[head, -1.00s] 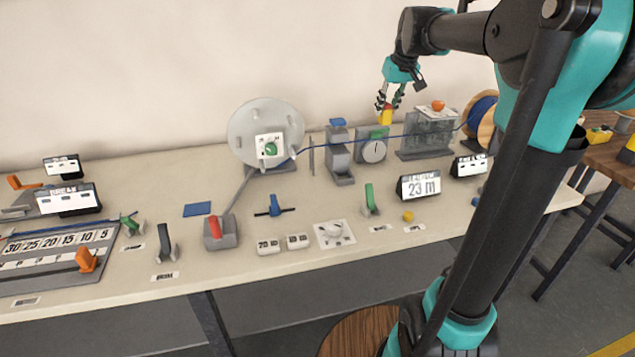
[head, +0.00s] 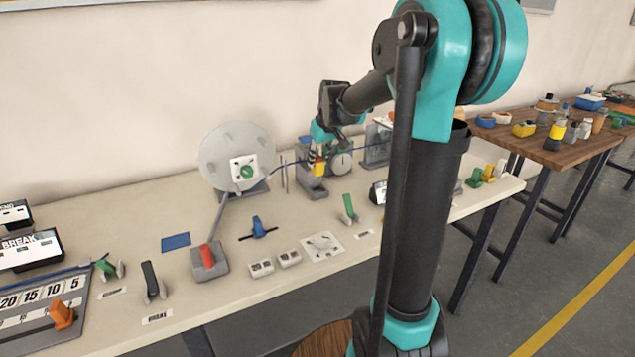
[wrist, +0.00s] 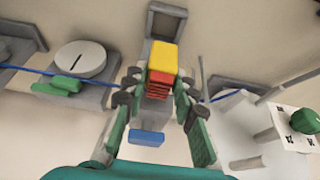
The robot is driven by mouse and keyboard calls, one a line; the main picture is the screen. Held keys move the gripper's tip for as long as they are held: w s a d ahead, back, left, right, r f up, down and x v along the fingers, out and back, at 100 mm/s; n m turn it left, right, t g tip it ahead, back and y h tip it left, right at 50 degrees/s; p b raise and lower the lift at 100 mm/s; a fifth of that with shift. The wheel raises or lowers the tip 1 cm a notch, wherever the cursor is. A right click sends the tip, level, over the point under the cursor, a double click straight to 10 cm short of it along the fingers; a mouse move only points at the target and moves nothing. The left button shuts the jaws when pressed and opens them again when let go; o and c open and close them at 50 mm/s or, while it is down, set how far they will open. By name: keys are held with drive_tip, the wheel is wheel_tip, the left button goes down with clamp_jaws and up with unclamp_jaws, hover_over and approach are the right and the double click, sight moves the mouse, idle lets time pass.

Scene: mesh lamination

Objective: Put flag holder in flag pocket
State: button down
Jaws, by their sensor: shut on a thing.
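My gripper (head: 317,152) is shut on a yellow-and-red block (head: 319,169), which I take to be the flag holder. In the wrist view, the fingers (wrist: 158,88) close around its red ribbed part, and its yellow end (wrist: 162,55) points away from me. The block is in front of or above a grey stand (head: 308,181) beside the blue cable; I cannot tell whether they touch. In the wrist view, a grey square recess (wrist: 166,21) lies just beyond the yellow end. I cannot tell whether this is the flag pocket.
A grey dial unit (head: 342,163) stands right of the gripper, and a large round disc (head: 212,157) stands left. A blue cable (wrist: 40,72) crosses behind the fingers. A blue tab (wrist: 146,138) shows below them. The pale bench (head: 130,210) carries several levers and signs.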

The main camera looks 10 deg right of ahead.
sight(320, 175)
wheel_tip(320, 175, down, 8)
drive_tip(key=shift+f, duration=0.1)
idle(0.4)
drive_tip(key=shift+f, duration=0.1)
drive_tip(key=c, duration=1.2)
unclamp_jaws()
drive_tip(key=v, duration=1.2)
